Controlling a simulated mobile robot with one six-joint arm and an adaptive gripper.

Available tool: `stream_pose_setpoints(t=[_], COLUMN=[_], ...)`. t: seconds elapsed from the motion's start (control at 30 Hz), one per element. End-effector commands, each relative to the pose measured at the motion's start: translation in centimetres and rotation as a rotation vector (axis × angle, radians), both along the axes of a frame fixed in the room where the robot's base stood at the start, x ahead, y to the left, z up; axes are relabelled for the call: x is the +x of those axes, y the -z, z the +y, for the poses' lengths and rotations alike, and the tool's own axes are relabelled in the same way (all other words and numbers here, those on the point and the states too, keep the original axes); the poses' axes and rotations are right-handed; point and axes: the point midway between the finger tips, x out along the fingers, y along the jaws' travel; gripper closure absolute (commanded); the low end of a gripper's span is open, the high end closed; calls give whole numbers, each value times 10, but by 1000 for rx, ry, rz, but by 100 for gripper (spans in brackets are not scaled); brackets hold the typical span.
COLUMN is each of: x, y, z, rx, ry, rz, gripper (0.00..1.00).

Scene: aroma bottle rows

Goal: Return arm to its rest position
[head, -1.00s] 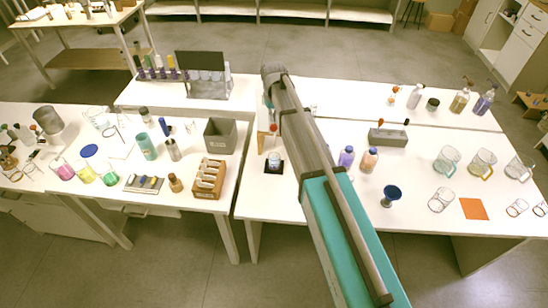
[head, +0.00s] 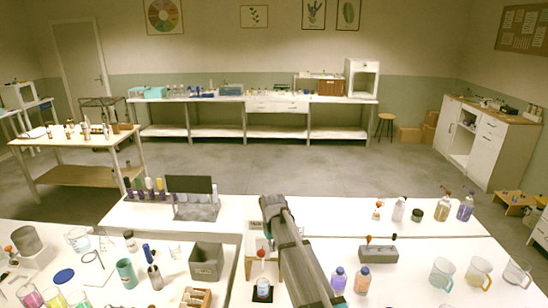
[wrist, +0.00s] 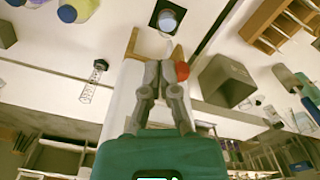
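My arm (head: 300,260) reaches forward from the bottom of the head view, over the right-hand table. Its far end hides my gripper there. In the wrist view my gripper (wrist: 162,72) has its two grey fingers together, with nothing seen between them. A red bulb (wrist: 182,71) shows just beside the right fingertip; I cannot tell whether they touch. Beyond the fingertips a small round vial (wrist: 167,20) stands on a black square pad. The vial also shows in the head view (head: 263,288), left of my arm.
Purple (head: 338,279) and orange (head: 362,280) bottles stand close to the arm's right. A grey bin (head: 206,262) is at its left, and a tube rack (head: 195,205) is farther back. Glass mugs (head: 478,272) stand at the right. Open floor lies behind the tables.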

Motion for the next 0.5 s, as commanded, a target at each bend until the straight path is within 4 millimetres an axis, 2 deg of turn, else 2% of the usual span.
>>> stream_pose_setpoints(t=[0.03, 0.2, 0.5], x=[-20, -71, -168], y=[8, 22, 47], z=[-18, -71, -147], rx=[0, 0, -1], ry=[27, 125, 302], rz=[0, 0, 0], gripper=[100, 100, 100])
